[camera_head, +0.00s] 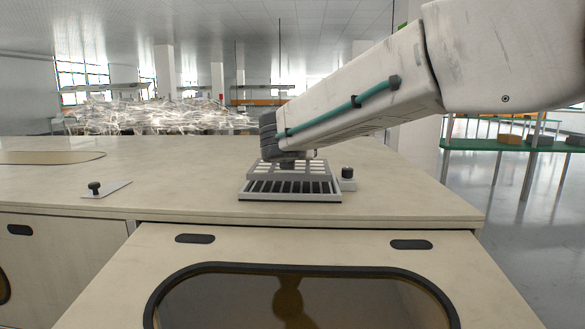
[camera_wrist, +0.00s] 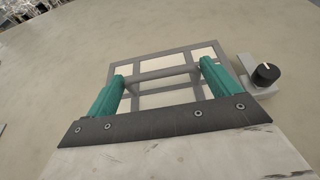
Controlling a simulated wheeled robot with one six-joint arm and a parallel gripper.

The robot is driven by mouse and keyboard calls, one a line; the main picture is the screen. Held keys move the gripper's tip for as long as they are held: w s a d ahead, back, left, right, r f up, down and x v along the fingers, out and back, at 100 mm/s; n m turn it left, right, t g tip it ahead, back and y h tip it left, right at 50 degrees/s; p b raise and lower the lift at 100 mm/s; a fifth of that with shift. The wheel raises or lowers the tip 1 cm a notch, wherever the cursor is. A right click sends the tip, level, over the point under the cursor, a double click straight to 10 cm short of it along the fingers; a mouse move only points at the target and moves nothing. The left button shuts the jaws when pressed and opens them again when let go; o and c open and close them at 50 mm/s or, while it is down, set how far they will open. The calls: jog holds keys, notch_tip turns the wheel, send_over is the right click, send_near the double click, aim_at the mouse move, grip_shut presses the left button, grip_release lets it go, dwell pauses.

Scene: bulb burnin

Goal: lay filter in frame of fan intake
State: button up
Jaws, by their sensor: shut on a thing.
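The filter (camera_head: 262,177) is a grey rectangular frame with pale panes. It sits behind and above the dark slats of the fan intake (camera_head: 290,187), which has a light grey frame on the counter. In the head view I cannot tell whether the two touch. My gripper (camera_head: 287,161) is over the filter, partly hidden by my arm. In the wrist view the filter (camera_wrist: 186,48) lies past my gripper (camera_wrist: 163,73), whose teal fingers are shut on the grey bar across it. The intake's slats cannot be made out in that view.
A black knob on a grey base (camera_head: 347,174) stands close to the intake's right side; it also shows in the wrist view (camera_wrist: 265,75). Another black knob on a flat plate (camera_head: 95,187) is at the left. The counter (camera_head: 190,180) between is clear.

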jog(key=shift+w+d, duration=0.2)
jog(key=shift+f, duration=1.75)
jog(key=shift+f, duration=0.15)
jog(key=o, duration=0.8)
jog(key=shift+r, duration=0.2)
jog(key=v, duration=1.2)
